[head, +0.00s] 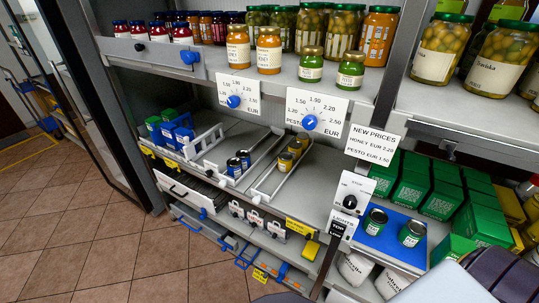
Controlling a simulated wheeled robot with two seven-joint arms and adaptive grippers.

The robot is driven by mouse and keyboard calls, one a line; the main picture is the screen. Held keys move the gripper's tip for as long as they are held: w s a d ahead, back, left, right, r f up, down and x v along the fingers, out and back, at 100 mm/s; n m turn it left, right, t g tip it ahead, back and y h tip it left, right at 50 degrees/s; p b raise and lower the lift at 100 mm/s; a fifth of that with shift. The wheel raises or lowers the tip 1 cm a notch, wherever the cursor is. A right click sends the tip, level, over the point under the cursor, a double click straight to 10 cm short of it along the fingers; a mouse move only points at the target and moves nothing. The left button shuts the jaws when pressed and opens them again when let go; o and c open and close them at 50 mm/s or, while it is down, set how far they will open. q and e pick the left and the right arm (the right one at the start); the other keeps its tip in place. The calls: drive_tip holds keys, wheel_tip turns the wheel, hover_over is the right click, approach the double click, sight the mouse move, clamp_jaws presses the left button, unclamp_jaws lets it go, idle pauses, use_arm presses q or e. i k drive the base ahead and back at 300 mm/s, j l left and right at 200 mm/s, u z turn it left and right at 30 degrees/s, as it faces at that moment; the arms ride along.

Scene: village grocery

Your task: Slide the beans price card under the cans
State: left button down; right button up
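Three small price cards with black clip-like parts, the left one (236,209), the middle one (254,218) and the right one (277,230), sit along the front edge of the lower shelf. Their print is too small to read, so I cannot tell which is for beans. Above them, blue cans (237,167) stand in a left lane and yellowish cans (286,160) stand in a lane to the right. Neither gripper shows.
Jars of honey (268,50) and pesto (311,65) stand on the shelf above, over two price dials, left (238,92) and right (315,112). A switch panel (348,200) stands left of the mat. Green boxes (437,203) fill the right side. Tiled floor (80,220) is clear.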

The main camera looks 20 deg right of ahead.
sight(308, 232)
drive_tip(key=z, duration=1.2)
